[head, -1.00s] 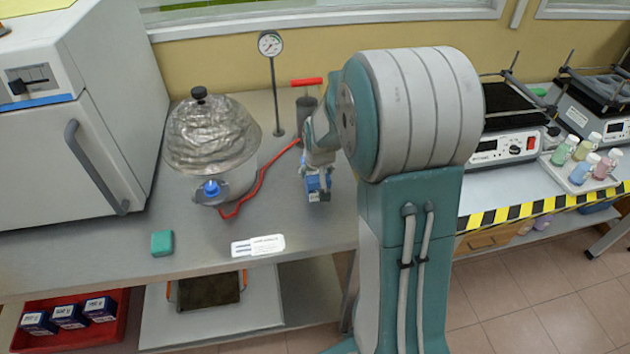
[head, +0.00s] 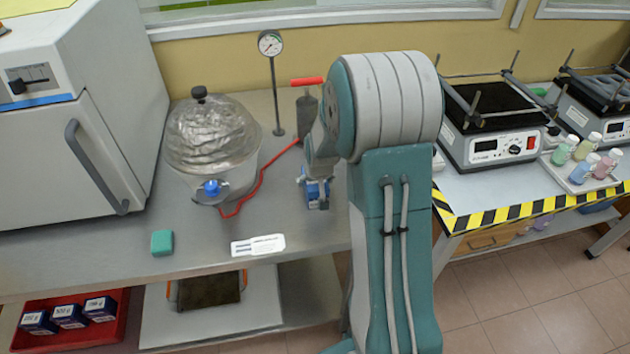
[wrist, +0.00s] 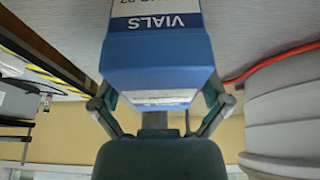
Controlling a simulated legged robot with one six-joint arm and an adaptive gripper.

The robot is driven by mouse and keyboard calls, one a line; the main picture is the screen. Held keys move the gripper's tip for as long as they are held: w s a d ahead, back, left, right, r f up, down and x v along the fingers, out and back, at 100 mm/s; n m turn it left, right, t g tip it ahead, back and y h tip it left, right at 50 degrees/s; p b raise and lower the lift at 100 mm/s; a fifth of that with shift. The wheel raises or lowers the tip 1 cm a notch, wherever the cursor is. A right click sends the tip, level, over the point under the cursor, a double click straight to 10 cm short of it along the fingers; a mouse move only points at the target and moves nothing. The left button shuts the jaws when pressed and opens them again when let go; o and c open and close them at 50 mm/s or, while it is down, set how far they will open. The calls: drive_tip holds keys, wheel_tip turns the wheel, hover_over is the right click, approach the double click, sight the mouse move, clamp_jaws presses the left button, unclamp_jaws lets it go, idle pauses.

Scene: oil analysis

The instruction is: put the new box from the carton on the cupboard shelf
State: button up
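A blue box (head: 318,194) hangs just above or on the grey bench, below my forearm; I cannot tell whether it touches the bench top. In the head view my gripper (head: 315,181) is small and partly hidden by my arm. I cannot make out the carton or a cupboard shelf for certain.
A silver-domed vessel (head: 212,140) with a red hose (head: 260,186) stands left of the box. A gauge on a stand (head: 272,46) is behind. A green block (head: 162,242) and a white card (head: 258,246) lie in front. A red tray (head: 118,338) with blue boxes is below left.

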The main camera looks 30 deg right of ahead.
drive_tip(key=shift+r, duration=0.1)
drive_tip(key=v, duration=1)
drive_tip(key=shift+s+r, duration=0.1)
drive_tip(key=shift+r, duration=0.2)
drive_tip(key=s+a+r+n, duration=0.1)
drive_tip(key=s+a+r, duration=0.3)
drive_tip(key=s, duration=0.3)
drive_tip(key=s+a+r+n+t, duration=0.1)
drive_tip(key=s+a+r, duration=0.3)
drive_tip(key=s, duration=0.3)
drive_tip(key=s+a+r+n+y, duration=0.1)
drive_tip(key=s+a+r, duration=0.3)
drive_tip(key=s, duration=0.4)
drive_tip(key=shift+a+r, duration=0.35)
drive_tip(key=shift+a, duration=0.5)
